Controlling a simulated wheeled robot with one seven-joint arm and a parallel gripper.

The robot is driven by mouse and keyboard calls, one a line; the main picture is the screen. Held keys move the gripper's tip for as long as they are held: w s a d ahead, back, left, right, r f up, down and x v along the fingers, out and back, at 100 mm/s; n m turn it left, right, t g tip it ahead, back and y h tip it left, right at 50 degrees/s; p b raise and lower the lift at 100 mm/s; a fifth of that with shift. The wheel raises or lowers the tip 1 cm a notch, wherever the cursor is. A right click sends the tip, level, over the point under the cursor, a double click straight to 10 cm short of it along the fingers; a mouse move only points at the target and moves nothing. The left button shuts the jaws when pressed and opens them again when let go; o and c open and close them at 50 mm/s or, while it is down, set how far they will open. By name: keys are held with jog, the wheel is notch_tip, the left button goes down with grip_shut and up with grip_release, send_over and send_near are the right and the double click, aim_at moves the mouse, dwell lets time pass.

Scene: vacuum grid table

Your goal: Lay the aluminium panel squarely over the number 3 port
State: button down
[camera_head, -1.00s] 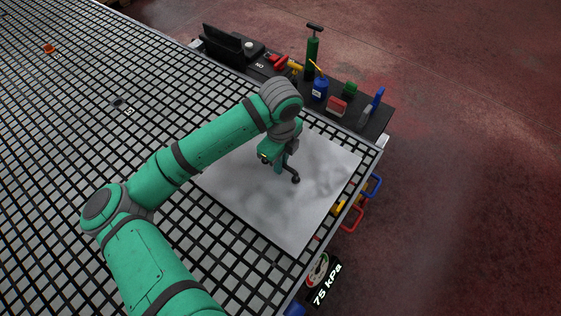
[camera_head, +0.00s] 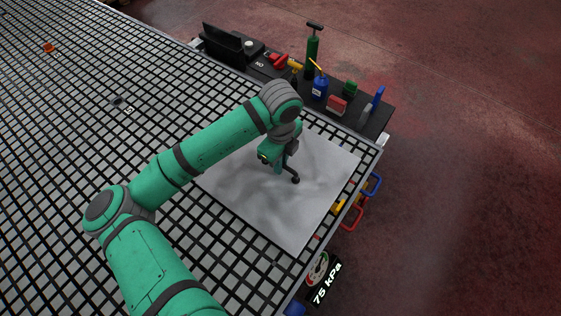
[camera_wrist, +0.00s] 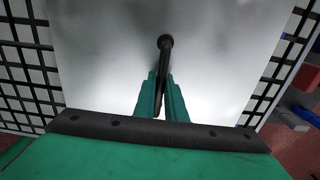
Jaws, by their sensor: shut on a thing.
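The aluminium panel (camera_head: 312,205) is a flat grey square sheet at the right corner of the black grid table. It also fills most of the wrist view (camera_wrist: 100,55). A black handle (camera_wrist: 166,44) stands on the panel. My gripper (camera_head: 284,172) is over the panel, its green fingers (camera_wrist: 161,108) shut on the black handle. The panel looks flat on or close over the grid; I cannot tell whether it touches. A dark round port (camera_head: 118,100) with a small white mark beside it shows on the grid at upper left, its number too small to read surely.
A black side shelf (camera_head: 370,118) along the far edge holds a green pump (camera_head: 312,50), a blue can (camera_head: 320,88) and a red box (camera_head: 337,105). A gauge (camera_head: 317,268) reading 75 kPa hangs at the near edge. An orange piece (camera_head: 48,47) lies far left. The grid left of the panel is mostly clear.

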jog(key=shift+f, duration=0.2)
jog(key=c, duration=1.7)
grip_release()
jog(key=shift+c, duration=0.2)
notch_tip(320, 180, up, 11)
jog(key=shift+f, duration=0.15)
jog(key=shift+d, duration=0.1)
